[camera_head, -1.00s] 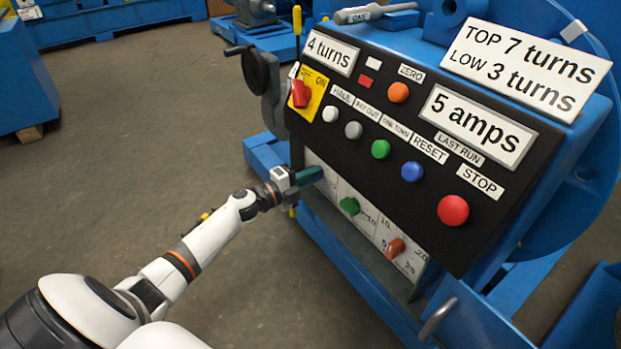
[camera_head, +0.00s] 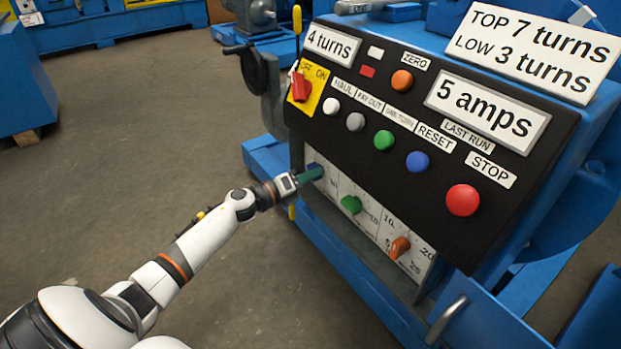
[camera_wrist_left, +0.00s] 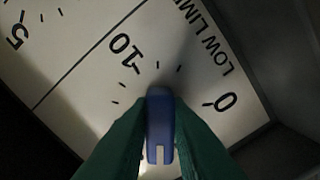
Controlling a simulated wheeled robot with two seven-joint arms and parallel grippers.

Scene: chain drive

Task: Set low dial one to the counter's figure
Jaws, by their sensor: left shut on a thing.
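My left gripper (camera_head: 311,174) has green fingers shut on the blue knob (camera_wrist_left: 160,128) of the leftmost low dial. In the left wrist view the knob stands between the fingers, its far end toward the small ticks between the 10 and the 0. Its exact reading is hard to tell. The dial's white plate (camera_wrist_left: 85,95) carries the words LOW LIMIT, partly cut off. The counter plate (camera_head: 332,44) reads 4 turns. The sign (camera_head: 535,45) on top reads TOP 7 turns, LOW 3 turns. My right gripper is not in view.
A green dial knob (camera_head: 351,204) and an orange dial knob (camera_head: 399,247) sit to the right on the low row. Above are several push buttons, a red switch (camera_head: 300,87) and a 5 amps plate (camera_head: 488,110). Open floor lies left of the machine.

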